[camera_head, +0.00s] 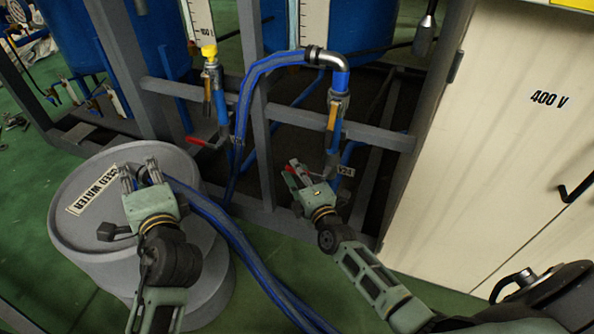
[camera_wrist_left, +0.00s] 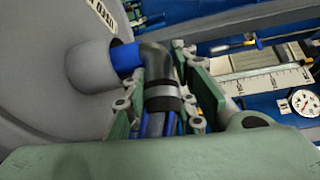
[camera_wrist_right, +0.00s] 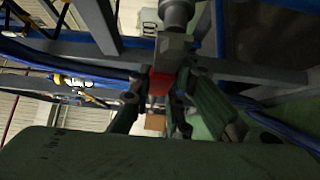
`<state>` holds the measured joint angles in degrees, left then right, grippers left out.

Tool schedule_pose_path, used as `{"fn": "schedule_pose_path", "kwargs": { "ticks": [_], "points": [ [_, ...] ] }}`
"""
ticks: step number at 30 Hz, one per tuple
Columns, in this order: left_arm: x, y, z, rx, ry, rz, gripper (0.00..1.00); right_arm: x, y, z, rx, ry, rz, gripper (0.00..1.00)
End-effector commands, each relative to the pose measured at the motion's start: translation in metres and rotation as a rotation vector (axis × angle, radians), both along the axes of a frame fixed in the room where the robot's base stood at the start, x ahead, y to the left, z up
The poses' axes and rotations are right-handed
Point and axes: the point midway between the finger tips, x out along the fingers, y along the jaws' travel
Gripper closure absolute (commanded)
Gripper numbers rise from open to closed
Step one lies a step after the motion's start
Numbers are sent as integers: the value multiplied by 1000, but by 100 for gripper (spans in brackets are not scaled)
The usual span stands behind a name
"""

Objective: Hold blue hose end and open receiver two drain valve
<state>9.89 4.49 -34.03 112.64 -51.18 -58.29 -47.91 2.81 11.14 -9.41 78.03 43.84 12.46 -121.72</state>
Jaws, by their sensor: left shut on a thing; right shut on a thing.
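The blue hose end (camera_wrist_left: 158,97) has a dark elbow and clamp, and meets a grey port on the grey drum (camera_head: 75,225). My left gripper (camera_head: 142,178) is shut around this hose end at the drum top; the left wrist view shows the fingers on both sides of it. A valve with a red handle (camera_head: 298,172) sits low on the frame at centre, near a small tag (camera_head: 345,172). My right gripper (camera_head: 301,178) is shut on the red handle; the handle also shows between the fingers in the right wrist view (camera_wrist_right: 160,82). The valve body is partly hidden by the gripper.
Another red-handled valve (camera_head: 197,141) is on the left pipe. A grey steel frame (camera_head: 375,136) runs across in front of blue tanks (camera_head: 355,25). A white cabinet (camera_head: 515,150) stands at right. Blue hoses (camera_head: 245,250) run across the green floor between my arms.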

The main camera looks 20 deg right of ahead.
Motion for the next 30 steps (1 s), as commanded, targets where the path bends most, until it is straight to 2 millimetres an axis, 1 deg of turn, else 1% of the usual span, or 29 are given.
{"fn": "schedule_pose_path", "kwargs": {
  "ticks": [1, 5, 11, 20, 30],
  "points": [
    [0, 0, -3, 0, 6, 1, 100, 0, 1, 0, -3, 3, 0, 100],
    [0, 0, -3, 0, 6, 1, 100, 1, 2, -1, -26, 24, 1, 100],
    [0, 0, -3, 0, 6, 0, 100, 0, 2, -10, -107, 104, 2, 100],
    [0, 0, -3, -1, 6, 0, 100, -5, -3, -33, -302, 299, 5, 100],
    [0, 0, -3, -1, 6, 0, 100, -15, -14, -55, -530, 523, 7, 100]
  ]
}}
